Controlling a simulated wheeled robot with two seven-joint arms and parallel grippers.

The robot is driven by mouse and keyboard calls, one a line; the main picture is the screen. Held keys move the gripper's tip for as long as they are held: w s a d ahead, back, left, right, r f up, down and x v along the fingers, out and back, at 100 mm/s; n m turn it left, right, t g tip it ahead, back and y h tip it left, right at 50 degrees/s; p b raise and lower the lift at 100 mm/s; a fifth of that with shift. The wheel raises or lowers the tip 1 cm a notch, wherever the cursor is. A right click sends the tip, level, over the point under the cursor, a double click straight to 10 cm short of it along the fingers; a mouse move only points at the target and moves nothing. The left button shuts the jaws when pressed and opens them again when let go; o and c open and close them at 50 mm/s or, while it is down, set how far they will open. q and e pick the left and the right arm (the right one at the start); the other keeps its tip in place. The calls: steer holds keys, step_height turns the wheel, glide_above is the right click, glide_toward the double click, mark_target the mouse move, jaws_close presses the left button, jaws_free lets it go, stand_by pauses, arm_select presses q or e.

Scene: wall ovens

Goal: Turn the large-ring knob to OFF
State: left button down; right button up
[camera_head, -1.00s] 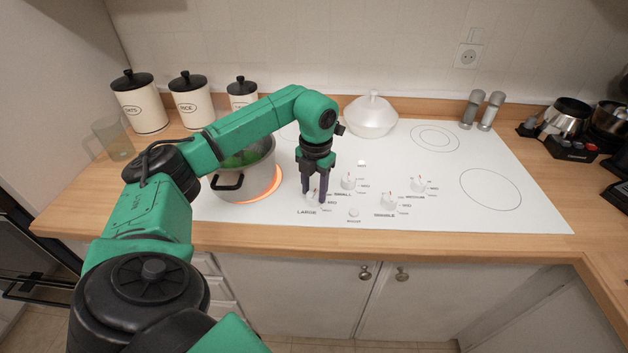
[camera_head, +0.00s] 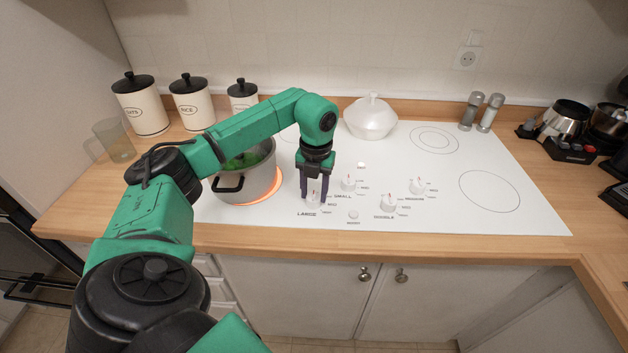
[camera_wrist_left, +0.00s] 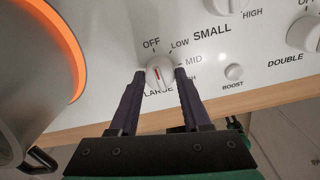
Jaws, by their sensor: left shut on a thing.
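In the wrist view the mark points up and slightly left, roughly toward the printed OFF. LOW and MID are printed to its right and LARGE below. My left gripper (camera_head: 314,198) points down and is shut on this knob, one dark finger on each side; the fingers also show in the wrist view (camera_wrist_left: 161,80). In the head view the fingers partly hide the knob. The ring under the pot (camera_head: 245,178) glows orange. My right gripper is not in view.
The SMALL knob (camera_head: 348,184) is close right of my gripper. The DOUBLE knob (camera_head: 388,202), MEDIUM knob (camera_head: 417,185) and small BOOST button (camera_head: 353,214) are further right. A white lidded dish (camera_head: 371,119) stands behind.

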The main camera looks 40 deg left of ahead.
mark_target(315, 194)
arm_select(q)
steer(key=shift+c, duration=1.8)
jaws_free()
steer(key=shift+w+a+r, duration=0.1)
steer(key=shift+r, duration=0.05)
step_height(315, 194, up, 7)
steer(key=shift+w+f+b, duration=0.1)
steer(key=shift+b, duration=0.45)
step_height(315, 194, up, 8)
steer(key=p, duration=0.3)
steer(key=shift+d+f, duration=0.15)
steer(key=shift+d, duration=0.1)
